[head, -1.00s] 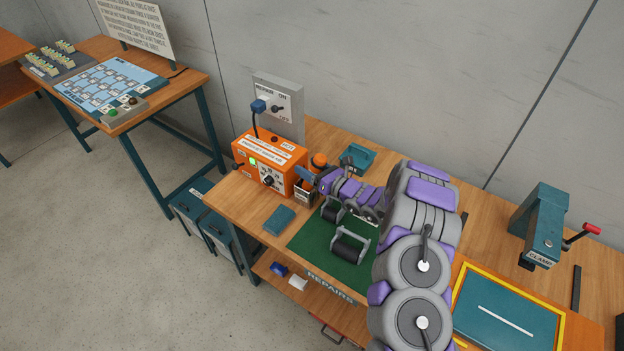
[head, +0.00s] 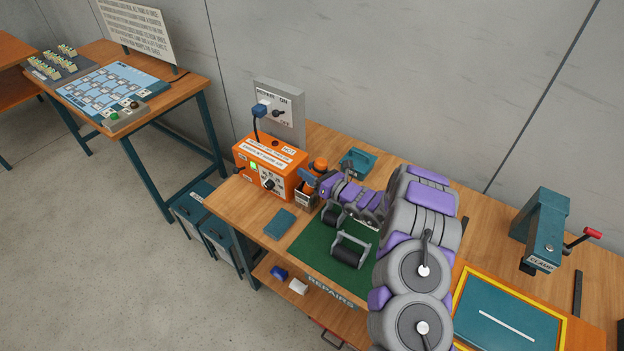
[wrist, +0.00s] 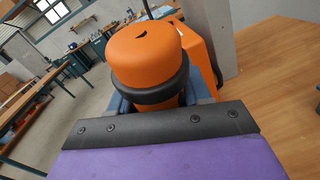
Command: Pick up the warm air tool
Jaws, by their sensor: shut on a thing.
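The warm air tool (head: 319,164) shows as a small orange cap beside the orange control box (head: 270,168) on the wooden bench. In the wrist view its rounded orange top with a dark collar (wrist: 150,60) fills the middle, upright. My gripper (head: 311,178) is at the tool, just right of the box, and is shut on it. Blue-grey finger parts show on both sides of the tool below the collar in the wrist view. The tool's lower part is hidden by my gripper. A metal holder (head: 306,198) stands directly below my gripper.
A green mat (head: 315,250) with black rollers (head: 349,250) lies in front of my arm. A blue block (head: 280,223) lies at the front left. A teal tray (head: 358,161) stands behind. The clamp (head: 541,228) is at the right. A grey switch post (head: 281,108) rises behind the box.

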